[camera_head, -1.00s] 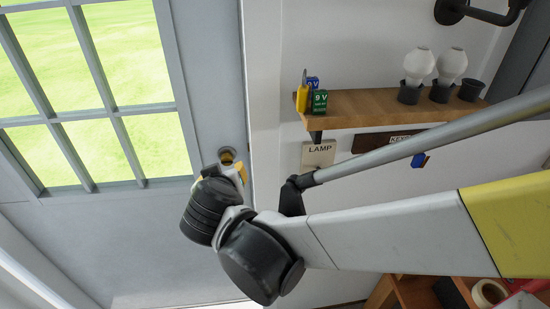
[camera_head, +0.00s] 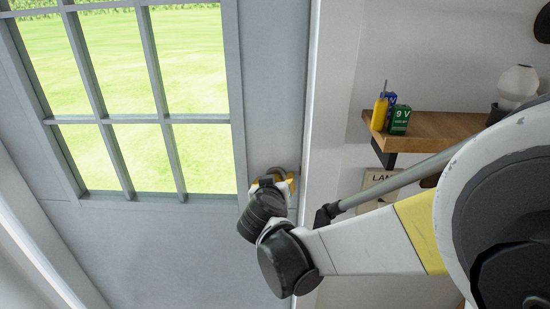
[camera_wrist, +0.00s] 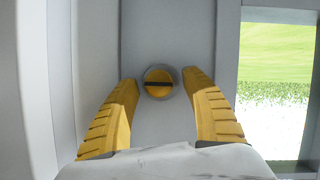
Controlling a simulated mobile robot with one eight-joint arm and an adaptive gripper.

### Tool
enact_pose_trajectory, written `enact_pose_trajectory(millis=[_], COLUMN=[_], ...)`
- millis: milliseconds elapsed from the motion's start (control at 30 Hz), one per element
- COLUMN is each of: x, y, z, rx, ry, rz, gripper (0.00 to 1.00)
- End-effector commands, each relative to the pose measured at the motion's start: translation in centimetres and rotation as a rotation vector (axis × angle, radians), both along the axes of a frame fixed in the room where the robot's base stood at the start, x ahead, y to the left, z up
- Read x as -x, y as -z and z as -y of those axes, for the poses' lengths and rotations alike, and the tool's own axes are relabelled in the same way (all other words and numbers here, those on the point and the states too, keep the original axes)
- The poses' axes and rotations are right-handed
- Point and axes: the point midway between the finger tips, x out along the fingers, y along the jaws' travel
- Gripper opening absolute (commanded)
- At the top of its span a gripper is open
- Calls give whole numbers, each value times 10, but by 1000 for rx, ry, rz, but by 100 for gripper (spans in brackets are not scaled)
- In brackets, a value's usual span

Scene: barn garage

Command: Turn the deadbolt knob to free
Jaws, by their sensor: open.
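The deadbolt knob (camera_wrist: 158,82) is a round yellow disc with a dark bar across it, set in a grey ring on the door. In the wrist view the bar lies nearly level. My gripper (camera_wrist: 158,88) is open, its two yellow ribbed fingers to the left and right of the knob, with gaps on both sides; contact does not show. In the head view my gripper (camera_head: 280,180) is at the door's right edge, and a brownish round part of the lock (camera_head: 280,172) shows just behind it, mostly hidden.
The grey door (camera_head: 150,250) has a paned window (camera_head: 140,100). The door frame (camera_head: 335,100) stands just right of the lock. A wooden shelf (camera_head: 440,128) on the wall holds a yellow bottle (camera_head: 379,114), 9 V boxes (camera_head: 400,120) and a white bulb (camera_head: 517,85). A LAMP plate (camera_head: 378,180) is below it.

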Motion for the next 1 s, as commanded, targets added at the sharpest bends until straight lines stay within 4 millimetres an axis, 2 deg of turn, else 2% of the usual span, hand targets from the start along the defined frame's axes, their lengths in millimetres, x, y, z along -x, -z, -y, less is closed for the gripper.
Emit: enact_pose_trajectory(millis=[300,333,500,1000], x=[-4,-4,-3,-3], y=[1,1,1,2], z=[1,1,1,0], rx=[0,0,0,67], ry=[0,0,0,0], rz=[0,0,0,-3], gripper=[55,51,2,1])
